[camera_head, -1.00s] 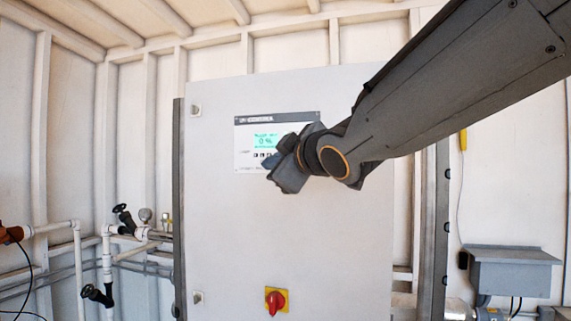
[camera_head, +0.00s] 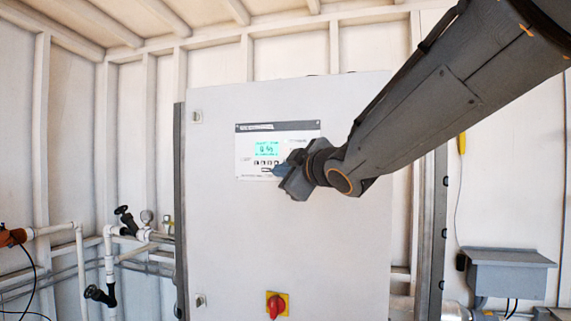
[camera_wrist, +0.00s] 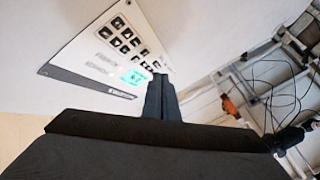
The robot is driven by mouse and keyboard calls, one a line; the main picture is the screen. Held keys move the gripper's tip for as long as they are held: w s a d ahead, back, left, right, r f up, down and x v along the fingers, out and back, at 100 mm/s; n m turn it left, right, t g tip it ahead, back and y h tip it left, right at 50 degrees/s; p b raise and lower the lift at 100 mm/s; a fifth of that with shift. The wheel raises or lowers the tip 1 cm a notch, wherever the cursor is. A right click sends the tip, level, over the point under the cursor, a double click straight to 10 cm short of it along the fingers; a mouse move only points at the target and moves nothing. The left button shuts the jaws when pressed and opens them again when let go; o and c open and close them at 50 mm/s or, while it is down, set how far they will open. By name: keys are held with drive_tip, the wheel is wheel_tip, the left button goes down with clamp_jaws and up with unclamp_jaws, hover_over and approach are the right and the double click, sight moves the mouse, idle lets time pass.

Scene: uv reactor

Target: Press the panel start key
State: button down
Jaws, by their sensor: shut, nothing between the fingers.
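The control panel (camera_head: 249,157) is a white plate with a dark top strip on the front of a large pale cabinet. In the wrist view, the panel (camera_wrist: 92,60) shows tilted, with the display (camera_wrist: 134,78) and several keys (camera_wrist: 122,38). There my gripper (camera_wrist: 160,80) has its fingers together and empty, beside the display. The start key's label is unreadable.
The cabinet door (camera_head: 230,240) has a red rotary switch on a yellow plate (camera_head: 277,304) low down. White pipes with black valves (camera_head: 125,220) stand at the left. A grey box (camera_head: 510,270) is on the right wall.

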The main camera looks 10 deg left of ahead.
drive_tip(key=shift+w+p, duration=0.45)
drive_tip(key=shift+w, duration=0.9)
drive_tip(key=shift+d, duration=0.1)
idle(1.0)
drive_tip(key=shift+w, duration=0.45)
drive_tip(key=shift+w+p, duration=0.25)
drive_tip(key=shift+p, duration=0.05)
idle(0.4)
drive_tip(key=shift+s, duration=0.1)
drive_tip(key=shift+s+b, duration=0.3)
drive_tip(key=shift+s, duration=0.35)
drive_tip(key=s+b, duration=0.1)
drive_tip(key=s, duration=0.1)
drive_tip(key=s+b, duration=0.1)
drive_tip(key=s, duration=0.2)
drive_tip(key=shift+a, duration=0.2)
